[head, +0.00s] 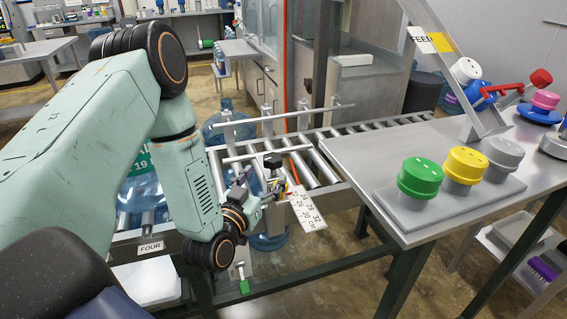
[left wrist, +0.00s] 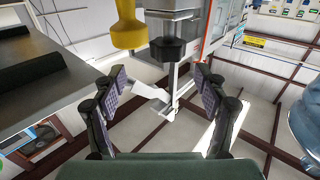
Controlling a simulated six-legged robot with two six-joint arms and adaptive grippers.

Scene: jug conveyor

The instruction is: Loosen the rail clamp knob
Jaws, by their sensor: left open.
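The black rail clamp knob (head: 272,160) shows in the head view on a post beside the roller conveyor. In the left wrist view a black lobed knob (left wrist: 168,49) sits on a grey block, ahead of my fingers. My left gripper (head: 263,191) is just below the knob in the head view, its fingertips partly hidden among the clamp parts. In the left wrist view my left gripper (left wrist: 158,82) is open and empty, its two padded fingers wide apart. The knob is beyond the fingertips, and I see no contact. My right gripper is not in view.
A white numbered scale (head: 306,208) hangs beside the clamp. Guide rails (head: 290,115) run above the conveyor rollers (head: 318,165). Water jugs (head: 142,192) stand partly behind my left arm. A grey table (head: 370,160) with coloured knobs is at right. A yellow handle (left wrist: 127,27) hangs near the knob.

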